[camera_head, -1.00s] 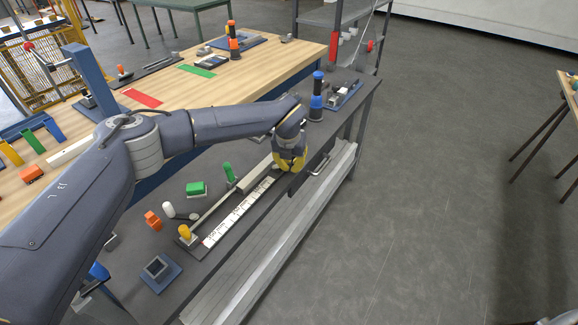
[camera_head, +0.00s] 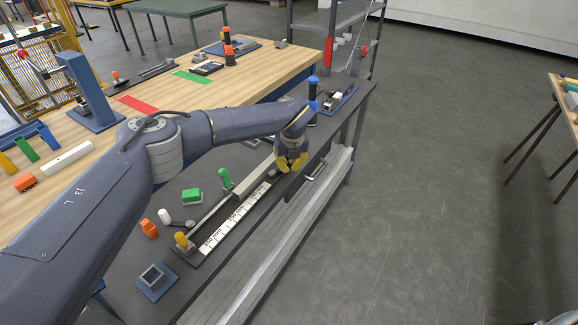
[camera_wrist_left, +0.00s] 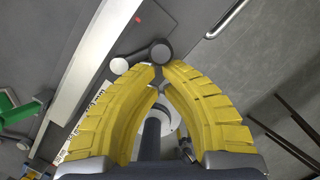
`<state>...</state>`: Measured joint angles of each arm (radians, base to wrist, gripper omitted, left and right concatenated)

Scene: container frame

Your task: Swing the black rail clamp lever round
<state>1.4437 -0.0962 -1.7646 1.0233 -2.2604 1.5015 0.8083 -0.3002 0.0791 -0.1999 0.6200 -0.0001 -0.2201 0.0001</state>
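The dark rail clamp lever (camera_wrist_left: 141,58) shows in the left wrist view, with a pale disc at one end and a round dark knob (camera_wrist_left: 160,53) at the other. It sits beside the far end of the long rail (camera_wrist_left: 88,62). My left gripper (camera_wrist_left: 162,70) has its yellow fingertips at the near edge of the knob, with a narrow dark gap between them. I cannot tell whether they grip it. In the head view my left gripper (camera_head: 291,167) is low over the far end of the rail, and the fingers partly hide the lever. My right gripper is out of view.
A white scale strip (camera_head: 235,218) runs along the bench. Near the rail stand a green knob (camera_head: 224,178), an orange-yellow knob (camera_head: 181,240) and a green block (camera_head: 192,196). A blue-black post (camera_head: 313,93) stands behind the gripper. A handle (camera_head: 318,169) lies along the front edge.

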